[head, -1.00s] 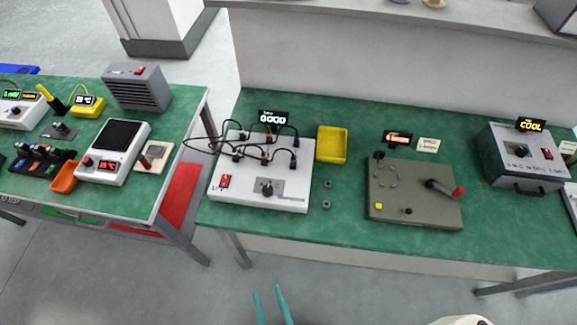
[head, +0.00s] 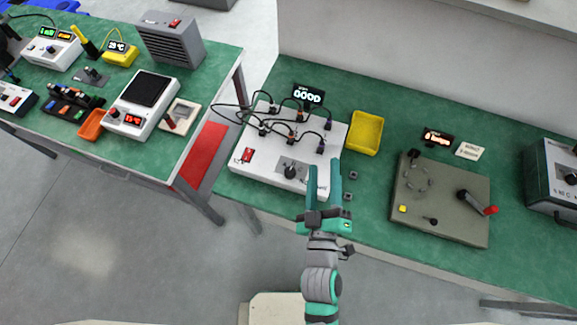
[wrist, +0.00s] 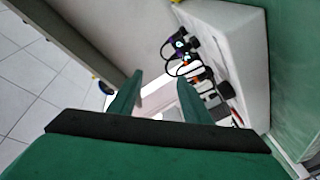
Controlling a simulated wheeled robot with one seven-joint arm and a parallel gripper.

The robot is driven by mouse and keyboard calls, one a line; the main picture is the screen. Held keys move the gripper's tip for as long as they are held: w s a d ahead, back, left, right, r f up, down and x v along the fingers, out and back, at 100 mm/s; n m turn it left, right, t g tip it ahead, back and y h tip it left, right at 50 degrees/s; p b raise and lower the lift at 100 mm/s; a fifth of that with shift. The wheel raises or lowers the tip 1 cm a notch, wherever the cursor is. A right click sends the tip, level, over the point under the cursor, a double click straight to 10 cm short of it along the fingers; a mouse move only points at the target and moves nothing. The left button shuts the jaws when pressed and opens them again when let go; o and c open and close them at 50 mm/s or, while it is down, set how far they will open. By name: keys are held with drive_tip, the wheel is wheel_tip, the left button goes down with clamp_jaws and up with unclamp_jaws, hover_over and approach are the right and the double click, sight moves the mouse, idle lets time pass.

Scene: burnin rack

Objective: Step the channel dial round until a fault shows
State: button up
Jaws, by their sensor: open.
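The white test box (head: 247,172) sits on the green bench, with several black leads plugged into its top. Its dark channel dial (head: 290,172) is on the front part of the top, on a grey plate. A small black display (head: 308,95) behind the box reads GOOD. A red switch (head: 247,155) is at the box's left front. My gripper (head: 324,168) is open and empty, its teal fingers just right of the dial in the head view. The fingers also show in the wrist view (wrist: 155,98), with the box (wrist: 232,55) beyond and to the right.
A yellow tray (head: 366,133) and small dark blocks (head: 348,197) lie right of the box. A grey-green crank plate (head: 455,215) stands further right. A second bench with instruments and an orange tray (head: 91,124) is at left.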

drive_tip(key=w+d+r+t+h, duration=0.1)
drive_tip(key=w+d+r+h, duration=0.4)
drive_tip(key=r, duration=0.5)
drive_tip(key=w+d+r+t+h, duration=0.1)
drive_tip(key=w+d+r+h, duration=0.35)
drive_tip(key=w+r, duration=0.45)
drive_tip(key=s+d+r+m+g+h, duration=0.4)
drive_tip(key=d+r+m+g+h, duration=0.4)
drive_tip(key=d+r+g, duration=0.3)
drive_tip(key=n+g+y, duration=0.5)
drive_tip(key=g+y, duration=0.4)
drive_tip(key=y, duration=1)
approach(290, 171)
drive_tip(key=shift+h, duration=0.25)
drive_tip(key=f, duration=0.8)
drive_tip(key=shift+a+f, duration=0.15)
drive_tip(key=shift+a, duration=0.1)
